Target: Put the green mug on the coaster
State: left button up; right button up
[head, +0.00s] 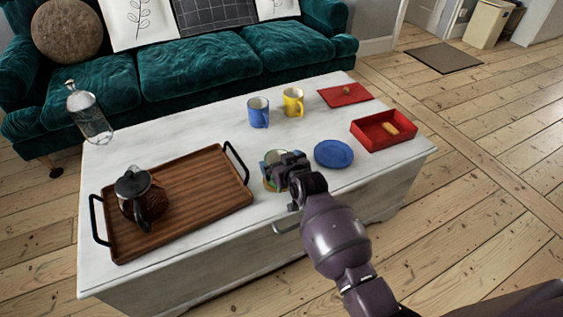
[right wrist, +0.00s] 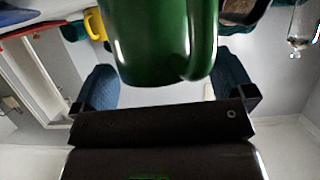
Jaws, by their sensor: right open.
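The green mug (head: 273,156) is at the front middle of the white table, mostly hidden by my right gripper (head: 286,167) in the head view. A tan edge of the round coaster (head: 268,186) shows just below the mug. The mug appears to stand on it, but the contact is hidden. In the right wrist view the green mug (right wrist: 160,40) fills the top middle, with its handle at the right. The open fingers of my right gripper (right wrist: 168,88) lie to either side of it, with gaps. My left gripper is out of view.
A wooden tray (head: 190,178) with a coffee pot (head: 138,195) lies left. A blue plate (head: 333,154) and a red box (head: 372,136) are right. Blue (head: 258,113) and yellow (head: 293,102) mugs and a red mat (head: 340,97) are behind. A glass bottle (head: 90,117) is at the far left.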

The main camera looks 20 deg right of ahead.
jog(key=shift+r, duration=0.1)
jog(key=shift+s+r, duration=0.1)
jog(key=shift+r, duration=0.05)
pick_arm(q)
jog(key=p, duration=0.2)
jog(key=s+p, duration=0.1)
jog(key=p, duration=0.1)
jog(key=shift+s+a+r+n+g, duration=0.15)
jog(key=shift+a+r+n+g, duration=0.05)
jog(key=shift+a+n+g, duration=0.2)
pick_arm(e)
jog(key=v, duration=1.1)
jog(key=shift+s, duration=0.35)
jog(key=shift+r, duration=0.1)
jog(key=shift+d, duration=0.1)
